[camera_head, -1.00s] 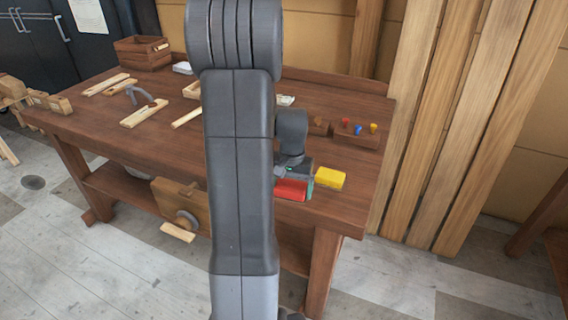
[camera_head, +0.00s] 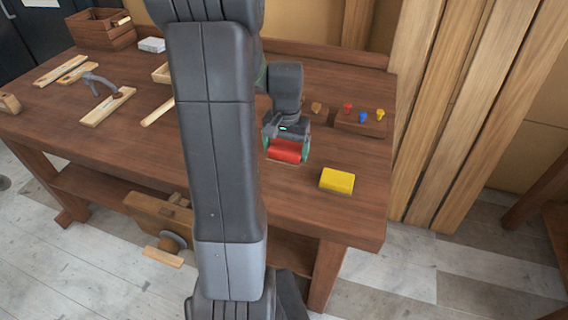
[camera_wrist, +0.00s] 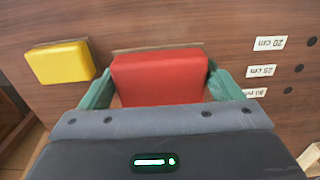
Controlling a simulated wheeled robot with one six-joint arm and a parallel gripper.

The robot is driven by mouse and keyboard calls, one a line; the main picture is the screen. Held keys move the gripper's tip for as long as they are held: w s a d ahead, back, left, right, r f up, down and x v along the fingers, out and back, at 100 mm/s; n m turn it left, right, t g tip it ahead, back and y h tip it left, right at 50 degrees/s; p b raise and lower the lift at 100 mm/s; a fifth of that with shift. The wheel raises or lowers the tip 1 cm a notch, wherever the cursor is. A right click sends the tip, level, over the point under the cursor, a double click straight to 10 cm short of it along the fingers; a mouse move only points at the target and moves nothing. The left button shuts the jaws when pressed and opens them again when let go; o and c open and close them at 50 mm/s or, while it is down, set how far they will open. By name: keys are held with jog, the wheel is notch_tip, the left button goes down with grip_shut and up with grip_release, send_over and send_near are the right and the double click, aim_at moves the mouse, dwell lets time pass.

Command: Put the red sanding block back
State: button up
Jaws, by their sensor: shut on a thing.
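The red sanding block (camera_head: 285,150) is between the fingers of my gripper (camera_head: 286,152), over the right part of the workbench top. In the wrist view the red block (camera_wrist: 159,78) fills the space between the two green fingers of my gripper (camera_wrist: 160,88), which are shut on its sides. A thin pale-brown edge shows just beyond the block in that view. I cannot tell whether the block touches the bench. A yellow block (camera_head: 337,180) lies to the right of it and nearer the front edge; it also shows in the wrist view (camera_wrist: 60,62).
A wooden rack with red, blue and yellow pegs (camera_head: 360,122) stands behind to the right. White labels with centimetre marks (camera_wrist: 262,71) and dark holes line the bench. Wood pieces, a clamp (camera_head: 100,84) and a wooden crate (camera_head: 102,30) lie left. A vise (camera_head: 165,225) hangs at the front.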

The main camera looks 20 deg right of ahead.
aim_at(285, 173)
jog(key=shift+f, duration=3.25)
jog(key=shift+f, duration=0.2)
jog(key=o, duration=0.8)
notch_tip(285, 173, up, 12)
jog(key=shift+r, duration=0.25)
